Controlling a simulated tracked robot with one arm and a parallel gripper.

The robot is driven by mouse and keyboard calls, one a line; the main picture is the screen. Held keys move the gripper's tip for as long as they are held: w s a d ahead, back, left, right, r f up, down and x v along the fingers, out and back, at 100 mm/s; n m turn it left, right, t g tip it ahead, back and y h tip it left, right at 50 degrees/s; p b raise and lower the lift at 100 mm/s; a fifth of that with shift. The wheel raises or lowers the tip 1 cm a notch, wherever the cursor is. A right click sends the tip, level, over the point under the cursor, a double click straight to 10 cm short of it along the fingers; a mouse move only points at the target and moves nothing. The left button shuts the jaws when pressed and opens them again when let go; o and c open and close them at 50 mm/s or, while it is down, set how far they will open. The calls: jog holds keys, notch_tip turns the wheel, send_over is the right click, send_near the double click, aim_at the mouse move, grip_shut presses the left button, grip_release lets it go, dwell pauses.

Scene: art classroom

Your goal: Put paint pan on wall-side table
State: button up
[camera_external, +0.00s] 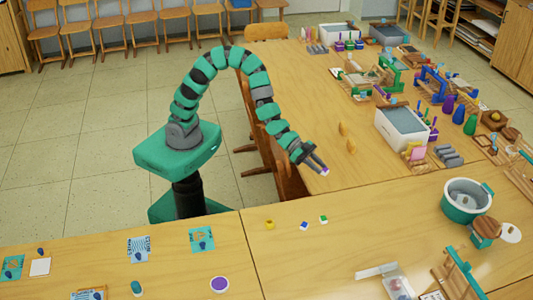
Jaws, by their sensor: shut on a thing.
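My gripper (318,166) is shut on a small paint pan (325,171), white with a purple top, at its fingertips. The gripper points down and to the right, over the near end of the long wooden table (305,110) that runs back toward the wall. The pan looks a little above the tabletop, but the exact gap cannot be told. Three similar small pans stand on the front table (345,238): a yellow one (270,225), a blue one (304,226) and a green one (323,219). I cannot tell which table is the wall-side one.
Two yellow pieces (346,138) stand right of the gripper. A white tub (402,128), bottles and tools crowd the long table's right side. A green bucket (466,201) stands on the front table. Chairs (285,165) line the long table's left edge; its left half is largely clear.

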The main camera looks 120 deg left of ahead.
aim_at(301, 205)
jog(key=d+m+g+h+b, duration=0.1)
jog(key=d+m+h+b, duration=0.2)
jog(key=d, duration=1.1)
jog(key=shift+w+a+f+b, duration=0.15)
jog(key=shift+f+b, duration=0.35)
jog(key=shift+f, duration=1.5)
jog(key=shift+s+a+f+b, duration=0.1)
jog(key=shift+f+b, duration=0.35)
jog(key=shift+f, duration=1.55)
jog(key=shift+f, duration=0.15)
jog(key=o, duration=1)
jog(key=shift+c, duration=0.2)
jog(key=shift+r, duration=0.2)
jog(key=b+v, duration=0.1)
jog(key=v, duration=0.8)
